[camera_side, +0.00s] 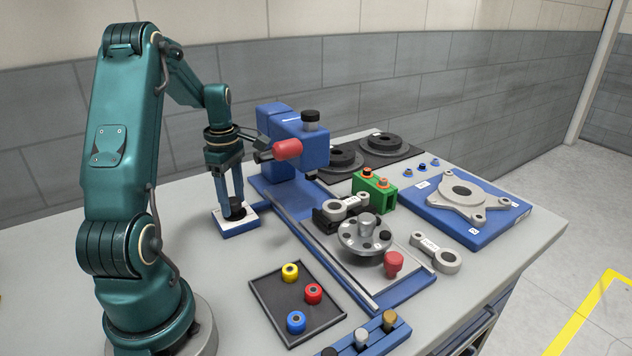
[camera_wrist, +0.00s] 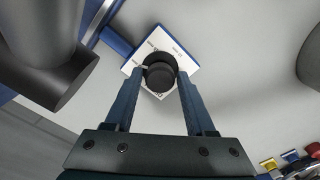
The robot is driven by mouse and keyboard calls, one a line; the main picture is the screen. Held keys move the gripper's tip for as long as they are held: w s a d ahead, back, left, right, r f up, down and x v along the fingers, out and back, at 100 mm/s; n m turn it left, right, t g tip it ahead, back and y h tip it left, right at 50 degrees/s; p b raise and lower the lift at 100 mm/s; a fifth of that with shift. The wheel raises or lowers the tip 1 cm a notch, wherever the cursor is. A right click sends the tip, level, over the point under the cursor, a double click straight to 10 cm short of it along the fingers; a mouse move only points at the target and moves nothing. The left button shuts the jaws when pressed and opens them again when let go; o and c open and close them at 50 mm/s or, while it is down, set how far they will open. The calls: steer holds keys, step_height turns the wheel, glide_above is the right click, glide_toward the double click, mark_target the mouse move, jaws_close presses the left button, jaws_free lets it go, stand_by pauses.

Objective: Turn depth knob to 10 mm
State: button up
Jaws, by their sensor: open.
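The depth knob (camera_side: 236,210) is a short black round knob on a small blue block with a white labelled top (camera_side: 226,222), left of the blue machine. In the wrist view the knob (camera_wrist: 159,75) sits at the middle of the white plate (camera_wrist: 182,60), whose small printing I cannot read. My gripper (camera_side: 231,203) points down over the block. Its two open fingers stand on either side of the knob, and the wrist view shows the fingertips (camera_wrist: 159,82) flanking it. I cannot tell whether they touch it. The pointer setting is not legible.
The blue machine (camera_side: 300,140) with a red-ended handle (camera_side: 287,149) stands close right of my gripper. A dark tray (camera_side: 280,318) with coloured rings lies in front. A round grey fixture (camera_side: 352,241) stands to the right. The table left of the block is clear.

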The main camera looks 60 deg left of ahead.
steer(key=m, duration=0.4)
steer(key=shift+m, duration=0.4)
steer(key=m, duration=0.5)
jaws_close()
steer(key=n, duration=0.3)
steer(key=shift+n, duration=1.8)
steer(key=n, duration=0.3)
